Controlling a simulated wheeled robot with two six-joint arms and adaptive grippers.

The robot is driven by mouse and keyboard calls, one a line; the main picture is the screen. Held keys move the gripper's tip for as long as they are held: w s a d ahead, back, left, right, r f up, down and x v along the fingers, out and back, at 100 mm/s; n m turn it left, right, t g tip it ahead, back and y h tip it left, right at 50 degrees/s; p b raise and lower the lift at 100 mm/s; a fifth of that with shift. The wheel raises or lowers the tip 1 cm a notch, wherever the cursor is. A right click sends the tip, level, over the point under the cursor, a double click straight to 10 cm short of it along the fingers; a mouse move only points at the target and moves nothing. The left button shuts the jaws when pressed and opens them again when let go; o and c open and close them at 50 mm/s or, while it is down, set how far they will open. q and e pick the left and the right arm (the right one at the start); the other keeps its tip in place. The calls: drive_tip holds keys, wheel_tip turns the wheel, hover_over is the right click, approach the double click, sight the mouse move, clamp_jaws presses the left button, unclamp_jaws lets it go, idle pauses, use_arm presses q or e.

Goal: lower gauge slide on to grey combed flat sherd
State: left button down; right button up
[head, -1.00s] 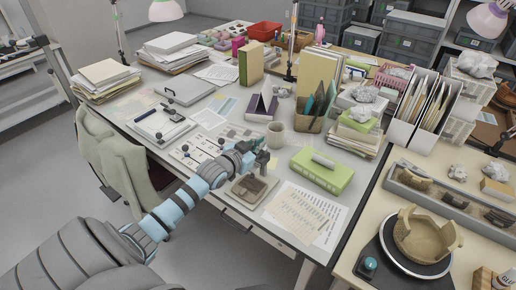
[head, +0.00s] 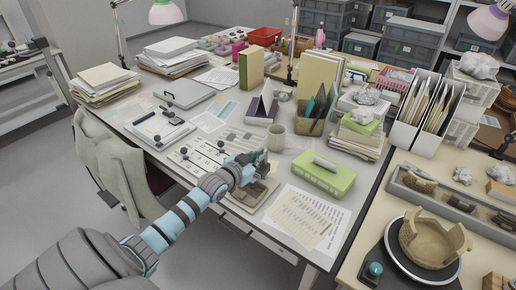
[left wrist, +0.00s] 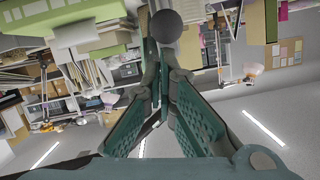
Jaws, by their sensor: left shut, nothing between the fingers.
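My left gripper (head: 262,163) is over the near edge of the desk, above a small grey-beige stand (head: 240,200) with a brown piece (head: 262,190) on it. The gripper hides much of the stand, and I cannot make out a slide or a combed surface. The left wrist view shows the fingers (left wrist: 162,78) shut, with nothing held between them. A round dark grey ball (left wrist: 180,45) shows near the fingertips; I cannot tell what it belongs to or whether they touch it. My right gripper is not in view.
A white board with black knobs (head: 196,154) lies left of the gripper. A green box (head: 322,176) and printed sheets (head: 300,215) lie to its right. A mug (head: 276,137) stands behind it.

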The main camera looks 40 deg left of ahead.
use_arm(q)
wheel_tip(320, 180, up, 5)
drive_tip(key=p, duration=0.6)
drive_tip(key=d+f+p+v, duration=0.1)
drive_tip(key=p+v, duration=0.2)
drive_tip(key=v, duration=0.6)
drive_tip(key=shift+s, duration=0.4)
